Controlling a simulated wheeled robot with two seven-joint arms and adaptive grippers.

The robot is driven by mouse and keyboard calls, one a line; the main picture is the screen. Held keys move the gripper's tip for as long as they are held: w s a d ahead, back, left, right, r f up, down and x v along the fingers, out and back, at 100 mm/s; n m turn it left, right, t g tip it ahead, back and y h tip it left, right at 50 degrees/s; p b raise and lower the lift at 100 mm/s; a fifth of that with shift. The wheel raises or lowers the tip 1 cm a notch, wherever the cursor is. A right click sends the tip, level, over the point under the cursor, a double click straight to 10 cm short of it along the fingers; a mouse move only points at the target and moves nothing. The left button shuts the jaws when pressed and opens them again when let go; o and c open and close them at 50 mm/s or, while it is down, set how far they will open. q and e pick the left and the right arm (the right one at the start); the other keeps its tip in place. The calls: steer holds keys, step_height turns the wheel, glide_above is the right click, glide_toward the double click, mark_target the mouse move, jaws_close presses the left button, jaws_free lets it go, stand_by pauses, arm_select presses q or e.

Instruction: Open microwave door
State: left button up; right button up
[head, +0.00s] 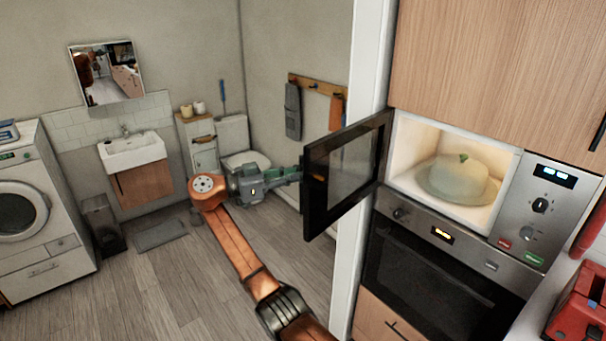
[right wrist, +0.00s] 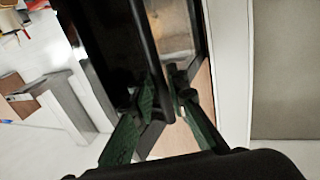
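The microwave (head: 455,165) is built into the cabinet at the right of the head view. Its black door (head: 345,175) stands wide open, swung out to the left, and the lit inside shows a covered dish. My right gripper (head: 301,173) reaches to the door's outer side from the left, its fingertips partly hidden there. In the right wrist view its green fingers (right wrist: 161,82) are apart, with a dark bar of the door (right wrist: 150,45) running between them. I cannot tell whether they press on it. My left gripper is not in view.
An oven (head: 430,275) sits below the microwave. A white door frame (head: 360,70) stands just behind the open door. A red appliance (head: 580,305) is on the counter at the lower right. The wooden floor (head: 150,285) at the left is mostly clear.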

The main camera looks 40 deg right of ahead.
steer(key=shift+o, duration=1.4)
steer(key=v, duration=1.2)
steer(key=shift+w+f, duration=0.1)
